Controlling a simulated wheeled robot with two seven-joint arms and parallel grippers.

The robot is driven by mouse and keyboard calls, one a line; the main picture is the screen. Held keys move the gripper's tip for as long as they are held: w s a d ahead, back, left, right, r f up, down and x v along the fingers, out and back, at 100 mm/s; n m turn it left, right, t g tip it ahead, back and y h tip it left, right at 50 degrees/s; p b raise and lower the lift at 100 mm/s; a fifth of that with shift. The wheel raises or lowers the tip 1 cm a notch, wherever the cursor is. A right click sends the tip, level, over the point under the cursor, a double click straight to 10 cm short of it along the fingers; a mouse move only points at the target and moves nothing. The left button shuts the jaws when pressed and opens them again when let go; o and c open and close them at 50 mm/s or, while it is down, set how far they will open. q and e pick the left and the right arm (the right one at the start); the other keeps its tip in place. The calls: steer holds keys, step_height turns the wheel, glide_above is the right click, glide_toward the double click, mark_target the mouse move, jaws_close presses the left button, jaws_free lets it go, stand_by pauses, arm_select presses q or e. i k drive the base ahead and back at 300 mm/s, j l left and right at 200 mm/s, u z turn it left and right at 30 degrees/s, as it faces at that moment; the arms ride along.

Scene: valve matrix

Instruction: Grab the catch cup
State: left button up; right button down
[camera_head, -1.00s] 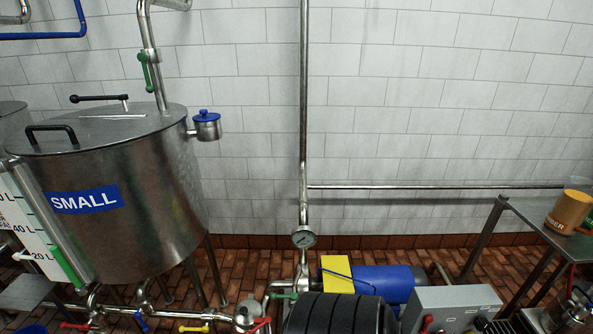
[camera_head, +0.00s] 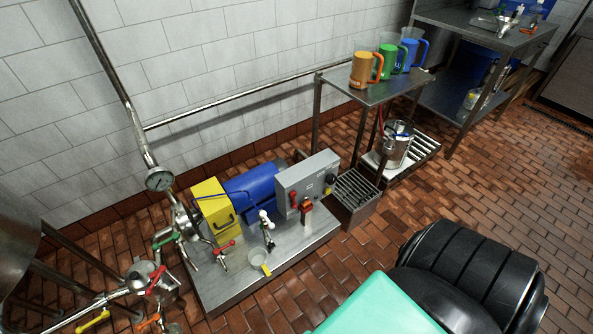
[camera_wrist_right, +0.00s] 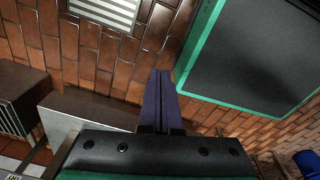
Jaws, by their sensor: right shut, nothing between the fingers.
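A small clear cup (camera_head: 258,257), which looks like the catch cup, stands on the steel pump platform (camera_head: 215,289) in the head view. A yellow piece is at its front edge, and a small tap (camera_head: 267,228) stands just behind it. My right gripper (camera_wrist_right: 158,80) shows only in the right wrist view, with its dark fingers together and empty over the brick floor. The cup cannot be made out in that view. My left gripper is out of view.
A blue motor (camera_head: 252,190) and a grey control box (camera_head: 308,180) sit behind the cup. Orange, green and blue jugs stand on a steel table (camera_head: 345,84). A steel bucket (camera_head: 399,148) is under it. Pipes and valves crowd the left. Open brick floor (camera_head: 440,207) lies right.

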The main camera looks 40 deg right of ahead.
mark_target(258, 257)
steer(key=z, duration=0.65)
steer(key=i+l+u, duration=0.1)
steer(key=l, duration=0.5)
steer(key=i+l+u, duration=0.15)
steer(key=l, duration=0.45)
steer(key=i+l+u, duration=0.1)
steer(key=l, duration=0.5)
steer(key=i+l+u, duration=0.15)
steer(key=l, duration=0.45)
